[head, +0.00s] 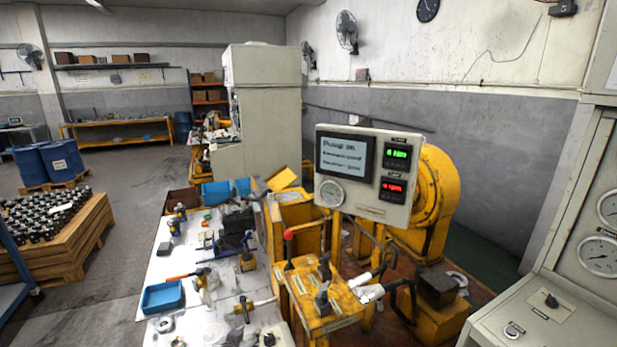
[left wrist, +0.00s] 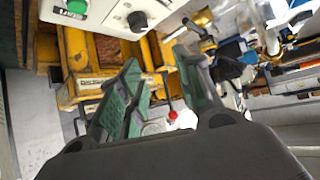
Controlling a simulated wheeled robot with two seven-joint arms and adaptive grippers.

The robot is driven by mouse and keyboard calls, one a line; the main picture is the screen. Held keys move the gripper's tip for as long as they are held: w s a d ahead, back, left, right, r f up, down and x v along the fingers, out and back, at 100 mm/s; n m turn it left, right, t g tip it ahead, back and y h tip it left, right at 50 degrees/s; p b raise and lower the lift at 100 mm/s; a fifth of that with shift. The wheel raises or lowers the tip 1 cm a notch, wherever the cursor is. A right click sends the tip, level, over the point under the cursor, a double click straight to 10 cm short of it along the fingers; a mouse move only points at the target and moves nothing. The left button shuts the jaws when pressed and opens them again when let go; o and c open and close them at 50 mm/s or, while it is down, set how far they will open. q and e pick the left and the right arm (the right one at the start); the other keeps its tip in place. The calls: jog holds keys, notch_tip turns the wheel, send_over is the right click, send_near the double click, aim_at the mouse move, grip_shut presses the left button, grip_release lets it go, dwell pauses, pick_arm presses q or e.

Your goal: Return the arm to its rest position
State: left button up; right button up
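My left gripper (left wrist: 157,58) shows in the left wrist view, its dark, green-padded fingers apart. I see nothing held between them. Behind the fingers are a yellow frame (left wrist: 82,55) and a small red knob (left wrist: 172,114). The fingers look clear of both, though the depth is hard to judge. A pale panel (left wrist: 110,12) with a green button and a black knob lies beyond the fingertips. In the head view I cannot pick out my left arm clearly. My right gripper is in neither view.
In the head view a yellow test stand (head: 325,312) with levers and a display panel (head: 332,196) stands ahead. A white table (head: 153,263) with tools and a blue tray (head: 163,297) is to its left. A grey console (head: 510,318) stands at right.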

pick_arm(q)
jog(key=s+a+f+g+y, duration=0.1)
jog(key=s+a+g, duration=0.25)
jog(key=s, duration=0.85)
jog(key=s+a+f+g, duration=0.15)
jog(key=s+g, duration=0.25)
jog(key=s, duration=0.8)
jog(key=s+f, duration=0.3)
jog(key=f, duration=3)
jog(key=s+a+f+g, duration=0.1)
jog(key=s+a+f, duration=0.1)
jog(key=s+f, duration=0.7)
jog(key=s+a+f+g, duration=0.1)
jog(key=s+a+f, duration=0.1)
jog(key=s+f, duration=0.8)
jog(key=s, duration=0.2)
jog(key=shift+s+m, duration=0.4)
jog(key=shift+a, duration=0.1)
